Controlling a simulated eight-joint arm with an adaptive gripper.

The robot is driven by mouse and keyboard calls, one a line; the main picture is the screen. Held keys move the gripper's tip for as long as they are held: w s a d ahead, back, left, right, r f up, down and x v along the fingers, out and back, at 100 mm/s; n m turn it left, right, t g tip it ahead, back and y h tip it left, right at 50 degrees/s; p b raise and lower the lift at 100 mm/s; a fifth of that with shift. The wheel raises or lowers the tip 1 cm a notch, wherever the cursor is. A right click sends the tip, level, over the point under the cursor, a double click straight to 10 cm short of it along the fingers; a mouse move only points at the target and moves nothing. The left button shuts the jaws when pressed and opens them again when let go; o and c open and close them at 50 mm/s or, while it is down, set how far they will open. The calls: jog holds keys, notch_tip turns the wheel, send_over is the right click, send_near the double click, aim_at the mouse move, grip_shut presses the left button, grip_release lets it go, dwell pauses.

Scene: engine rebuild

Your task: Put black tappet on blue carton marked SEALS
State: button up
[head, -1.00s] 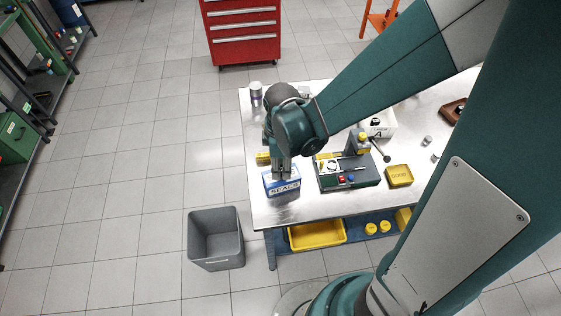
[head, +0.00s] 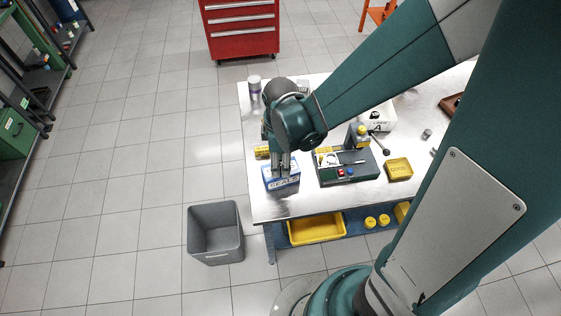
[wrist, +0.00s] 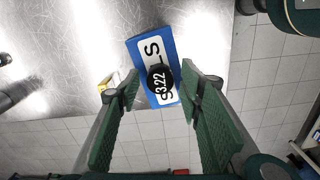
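The blue carton marked SEALS (head: 282,182) stands near the front left corner of the metal table. It fills the middle of the wrist view (wrist: 141,50), with part of its lettering covered. The black tappet (wrist: 160,79), a small round disc marked 3.22, lies on the carton's white label in the wrist view. In the head view I cannot make the tappet out, as my gripper hides it. My gripper (wrist: 163,88) points down over the carton. Its two green fingers are spread apart, with a visible gap on each side of the tappet; it is open.
A dark tray with small parts (head: 349,170) stands right of the carton, with a yellow box (head: 398,169) beyond it. A yellow item (head: 262,152) is just behind the carton. A spray can (head: 254,84) stands at the back left. A grey bin (head: 214,234) is on the floor.

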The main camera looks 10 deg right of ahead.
aim_at(281, 164)
jog(key=shift+r, duration=0.15)
notch_tip(281, 164, up, 12)
jog(key=shift+p, duration=0.45)
dwell(0.6)
jog(key=shift+d+r, duration=0.1)
dwell(0.6)
jog(key=s+d+r+m+t, duration=0.3)
jog(key=d+r+m, duration=0.3)
jog(key=m, duration=0.2)
jog(key=s+d+r+m+t, duration=0.3)
jog(key=d+r+m+t, duration=0.1)
jog(key=d+r+m, duration=0.2)
jog(key=shift+d+r+m, duration=0.4)
jog(key=shift+d+m, duration=0.05)
jog(key=shift+m, duration=0.65)
